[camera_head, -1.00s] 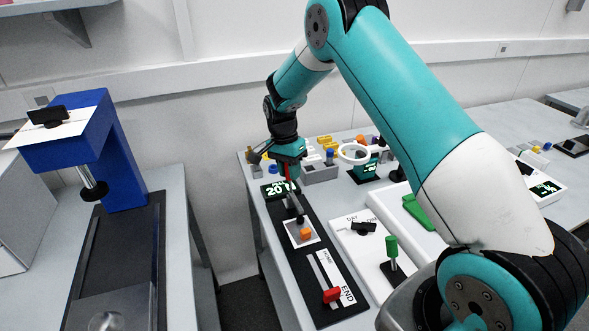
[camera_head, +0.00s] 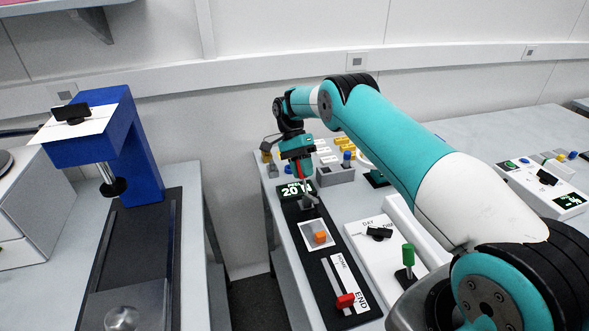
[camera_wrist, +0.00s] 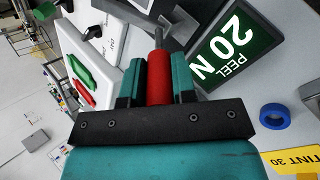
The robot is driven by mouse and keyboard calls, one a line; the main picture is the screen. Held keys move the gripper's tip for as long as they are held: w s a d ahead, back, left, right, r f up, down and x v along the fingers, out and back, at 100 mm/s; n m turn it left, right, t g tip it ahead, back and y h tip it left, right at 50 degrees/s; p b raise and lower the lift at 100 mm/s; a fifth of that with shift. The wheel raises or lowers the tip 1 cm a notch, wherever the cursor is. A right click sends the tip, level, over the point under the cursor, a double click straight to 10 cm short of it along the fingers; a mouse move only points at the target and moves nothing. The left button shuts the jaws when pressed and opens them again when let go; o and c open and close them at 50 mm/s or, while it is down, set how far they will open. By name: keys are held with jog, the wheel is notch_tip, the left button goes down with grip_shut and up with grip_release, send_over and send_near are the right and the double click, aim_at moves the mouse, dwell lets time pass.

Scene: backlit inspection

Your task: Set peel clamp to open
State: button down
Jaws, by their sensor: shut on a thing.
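The peel clamp (camera_head: 309,203) is a small grey metal part on the black base strip, just in front of the green-lit display (camera_head: 296,190) reading 20 N. Its red lever handle (camera_wrist: 158,76) stands up between my fingers in the wrist view. My gripper (camera_wrist: 157,82) is shut on this red handle, one teal finger on each side. In the head view my gripper (camera_head: 302,170) points down over the clamp at the far end of the strip. The clamp's jaw is too small and partly hidden to tell its state.
An orange block (camera_head: 320,237) sits on a pale plate nearer on the strip. A red slider knob (camera_head: 345,300) stands by the HOME and END marks. A white panel with a black knob (camera_head: 378,233) and a green-handled lever (camera_head: 408,255) are close on the right.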

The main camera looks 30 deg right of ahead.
jog(key=shift+a, duration=0.1)
dwell(0.3)
jog(key=c, duration=0.9)
grip_release()
jog(key=shift+r, duration=10)
